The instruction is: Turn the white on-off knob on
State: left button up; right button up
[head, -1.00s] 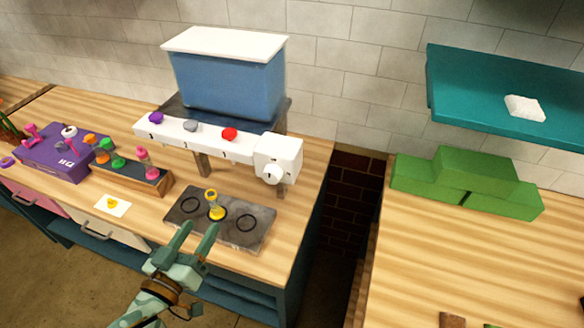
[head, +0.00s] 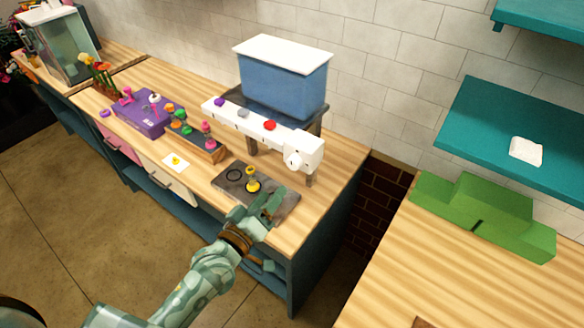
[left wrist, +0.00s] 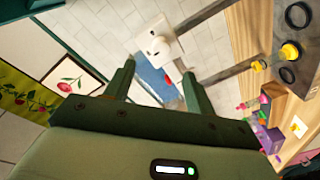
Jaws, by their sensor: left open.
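The white on-off knob (head: 293,160) is a round dial on the front of a white box (head: 309,146), at the right end of a white rail. My left gripper (head: 272,201) is open and empty. In the head view it covers the right part of the dark mat, in front of and below the knob, apart from it. In the left wrist view the knob (left wrist: 159,46) shows beyond and between the open fingers of the gripper (left wrist: 157,69). My right gripper is not in view.
A blue tank (head: 284,82) with a white lid stands behind the rail (head: 255,119), which bears purple, grey and red knobs. A yellow item (head: 252,184) stands on the dark mat (head: 229,174). Left are a flower rack and purple box (head: 140,117). Green blocks (head: 483,210) sit right, past a gap.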

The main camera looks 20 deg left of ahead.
aim_at(292, 167)
pick_arm(q)
jog(key=x, duration=0.9)
jog(key=shift+w+a, duration=0.15)
jog(key=shift+a, duration=0.05)
jog(key=shift+w+d, duration=0.25)
jog(key=shift+w, duration=0.2)
jog(key=shift+a, duration=0.1)
jog(key=c, duration=1)
jog(key=shift+o, duration=0.2)
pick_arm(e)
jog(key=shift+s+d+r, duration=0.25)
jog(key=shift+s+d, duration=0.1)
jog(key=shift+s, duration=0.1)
